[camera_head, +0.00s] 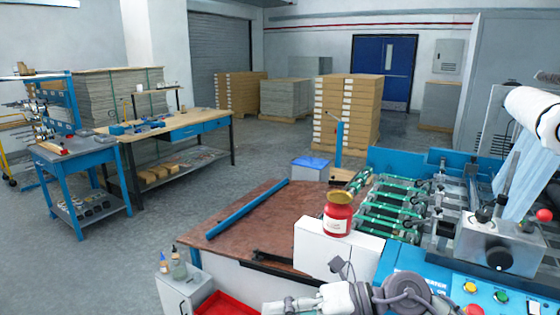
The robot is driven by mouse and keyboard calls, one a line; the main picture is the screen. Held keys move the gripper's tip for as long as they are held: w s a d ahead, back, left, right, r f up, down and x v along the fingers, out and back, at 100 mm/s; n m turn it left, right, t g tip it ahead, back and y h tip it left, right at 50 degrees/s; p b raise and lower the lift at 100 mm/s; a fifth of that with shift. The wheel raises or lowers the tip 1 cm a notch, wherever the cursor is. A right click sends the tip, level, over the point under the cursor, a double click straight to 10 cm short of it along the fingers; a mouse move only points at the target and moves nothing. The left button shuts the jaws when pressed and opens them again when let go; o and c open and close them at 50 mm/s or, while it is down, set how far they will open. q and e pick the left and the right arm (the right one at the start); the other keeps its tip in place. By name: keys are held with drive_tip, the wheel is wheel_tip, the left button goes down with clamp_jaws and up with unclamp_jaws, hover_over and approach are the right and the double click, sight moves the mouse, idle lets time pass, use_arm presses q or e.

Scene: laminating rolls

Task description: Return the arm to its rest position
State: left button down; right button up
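A jointed grey-and-white arm of mine (400,292) reaches across the bottom edge, right of centre, in front of the laminating machine (415,258). I take it for my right arm. Its gripper is not clearly made out, and part of the arm is cut off by the picture edge. Whether its fingers are open or shut cannot be told, and I see nothing held. My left gripper is not in view.
A red jar (338,222) stands on the white housing (310,243) just behind the arm. A brown tabletop (235,232) with a blue bar (232,210) lies to the left. A white roll (530,108) hangs at right. Grey floor (120,255) is clear at left.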

wheel_tip(320, 180, up, 7)
drive_tip(key=m+t+y, duration=0.5)
drive_tip(key=m+t, duration=0.1)
drive_tip(key=m, duration=0.1)
drive_tip(key=w+d+m+t+h, duration=0.4)
drive_tip(key=d+m+t+h, duration=0.3)
drive_tip(key=m+t, duration=0.55)
drive_tip(key=s+d+f+m+g+h, duration=0.2)
drive_tip(key=d+f+m+g+h, duration=0.1)
drive_tip(key=d+f+m+h, duration=1)
drive_tip(key=s+f+m+g, duration=0.4)
drive_tip(key=s+f+g, duration=0.8)
drive_tip(key=s+f, duration=0.9)
wheel_tip(320, 180, down, 22)
drive_tip(key=s+g, duration=0.2)
drive_tip(key=s, duration=0.1)
drive_tip(key=s+d+f+g, duration=0.1)
drive_tip(key=s+d+f, duration=0.2)
drive_tip(key=s+f, duration=1.4)
drive_tip(key=shift+d+f, duration=0.15)
drive_tip(key=shift+f, duration=0.55)
